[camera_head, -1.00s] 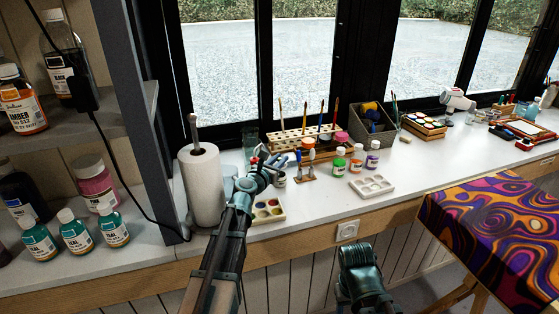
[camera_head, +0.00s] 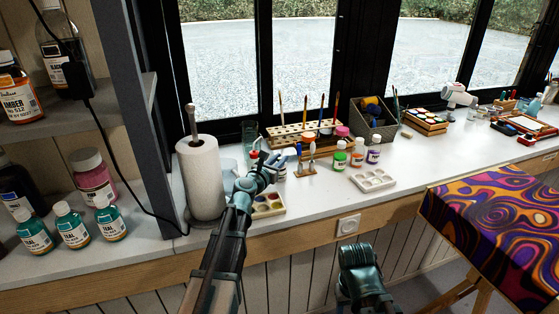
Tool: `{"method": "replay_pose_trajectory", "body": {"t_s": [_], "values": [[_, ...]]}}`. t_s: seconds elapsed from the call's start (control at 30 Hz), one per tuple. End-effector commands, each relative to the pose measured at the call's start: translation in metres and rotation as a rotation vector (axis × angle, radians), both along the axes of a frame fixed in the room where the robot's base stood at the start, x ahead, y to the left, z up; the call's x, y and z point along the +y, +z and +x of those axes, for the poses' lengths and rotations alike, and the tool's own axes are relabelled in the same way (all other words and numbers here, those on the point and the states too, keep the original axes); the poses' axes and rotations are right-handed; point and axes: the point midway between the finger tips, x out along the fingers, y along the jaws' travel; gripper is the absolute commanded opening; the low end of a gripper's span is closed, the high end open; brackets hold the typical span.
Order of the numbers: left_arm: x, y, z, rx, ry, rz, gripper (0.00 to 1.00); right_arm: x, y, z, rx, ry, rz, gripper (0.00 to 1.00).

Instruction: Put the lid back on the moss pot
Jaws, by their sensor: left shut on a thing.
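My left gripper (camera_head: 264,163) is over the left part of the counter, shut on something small. What it holds is too small and too covered by the fingers to make out; a small red spot shows by the fingertips. A pot (camera_head: 280,172) stands just right of the gripper, partly hidden by it; I cannot tell whether it is the moss pot. A pot with a green label (camera_head: 340,158) stands farther right, white-capped, beside an orange-labelled pot (camera_head: 357,157) and a purple-labelled pot (camera_head: 374,153). My right arm shows at the bottom, without visible fingers.
A paper towel roll (camera_head: 203,182) stands close left of my left gripper. A paint palette (camera_head: 268,204) lies beside my left wrist, and a white palette (camera_head: 373,180) lies farther right. A brush rack (camera_head: 300,132) stands behind. The counter's front middle is clear.

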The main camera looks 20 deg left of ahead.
Motion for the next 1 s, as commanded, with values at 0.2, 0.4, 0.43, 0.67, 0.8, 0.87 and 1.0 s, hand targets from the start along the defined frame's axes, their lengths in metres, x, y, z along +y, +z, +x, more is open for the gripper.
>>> {"method": "replay_pose_trajectory", "body": {"t_s": [0.2,0.4,0.43,0.67,0.8,0.87,1.0], "values": [[0.0000,-0.0045,0.0000,0.000,0.000,0.000,0.00,0.0000,-0.0045,0.0000,0.000,0.000,0.000,0.56],[0.0001,-0.0083,0.0000,0.000,0.000,0.000,0.00,0.0000,-0.0084,0.0000,0.000,0.000,0.000,0.56],[0.0000,-0.0088,0.0000,0.000,0.000,0.000,0.00,0.0000,-0.0089,0.0000,0.000,0.000,0.000,0.56],[0.0001,-0.0093,0.0000,0.000,0.000,0.000,0.00,0.0000,-0.0094,0.0000,0.000,0.000,0.000,0.56],[0.0001,-0.0093,0.0000,0.000,0.000,0.000,0.29,0.0000,-0.0094,0.0000,0.000,0.000,0.000,0.56],[0.0001,-0.0093,0.0000,0.000,0.000,0.000,0.39,0.0000,-0.0094,0.0000,0.000,0.000,0.000,0.56],[0.0001,-0.0093,0.0000,0.000,0.000,0.000,0.56,0.0000,-0.0094,0.0000,0.000,0.000,0.000,0.56]]}}
